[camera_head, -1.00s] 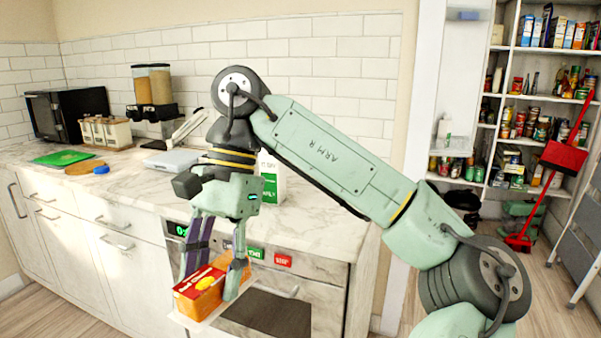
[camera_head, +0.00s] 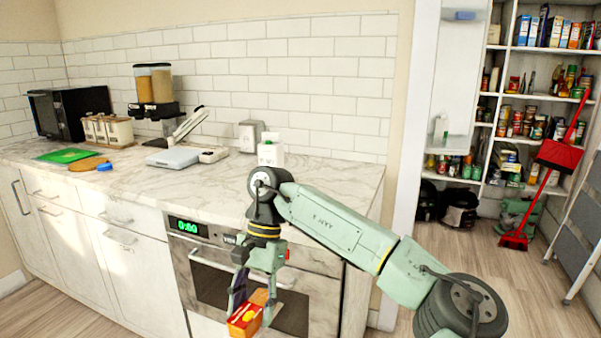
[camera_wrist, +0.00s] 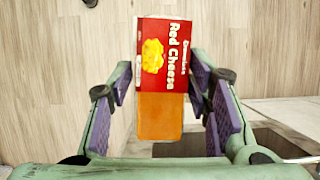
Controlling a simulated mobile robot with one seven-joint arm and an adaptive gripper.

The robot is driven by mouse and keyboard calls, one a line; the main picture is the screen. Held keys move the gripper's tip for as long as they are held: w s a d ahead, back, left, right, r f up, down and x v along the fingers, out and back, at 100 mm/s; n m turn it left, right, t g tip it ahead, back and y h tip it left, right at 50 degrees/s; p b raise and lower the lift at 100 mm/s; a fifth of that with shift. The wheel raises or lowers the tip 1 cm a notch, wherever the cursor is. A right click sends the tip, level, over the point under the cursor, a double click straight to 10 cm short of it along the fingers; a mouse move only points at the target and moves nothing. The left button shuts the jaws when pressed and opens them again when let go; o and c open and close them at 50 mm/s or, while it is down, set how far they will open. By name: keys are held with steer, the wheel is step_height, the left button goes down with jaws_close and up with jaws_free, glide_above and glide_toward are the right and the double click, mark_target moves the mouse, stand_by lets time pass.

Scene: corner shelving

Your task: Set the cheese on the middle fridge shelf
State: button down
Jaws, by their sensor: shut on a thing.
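The cheese is an orange block in a red wrapper marked Red Cheese. In the wrist view the cheese (camera_wrist: 161,115) lies between the purple-padded fingers of my gripper (camera_wrist: 162,95), its wrapped end pointing away from the palm. In the head view the cheese (camera_head: 245,318) hangs low in front of the oven, near the bottom edge of the picture. My gripper (camera_head: 255,300) points down and is shut on it. The middle fridge shelf cannot be made out in these frames.
The marble counter (camera_head: 330,172) and the oven (camera_head: 215,280) stand just behind my gripper. An open white door with door bins (camera_head: 455,145) stands right of the counter. Pantry shelves (camera_head: 545,98), a red broom (camera_head: 560,155) and a step ladder (camera_head: 585,215) are at the right.

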steer(key=s+d+f+n+h, duration=0.1)
steer(key=d+f, duration=0.3)
steer(key=f, duration=1.8)
steer(key=s+d+f+n, duration=0.1)
steer(key=d+f+n, duration=0.3)
steer(key=f, duration=1.8)
steer(key=shift+d+f+h, duration=0.4)
steer(key=shift+d, duration=0.2)
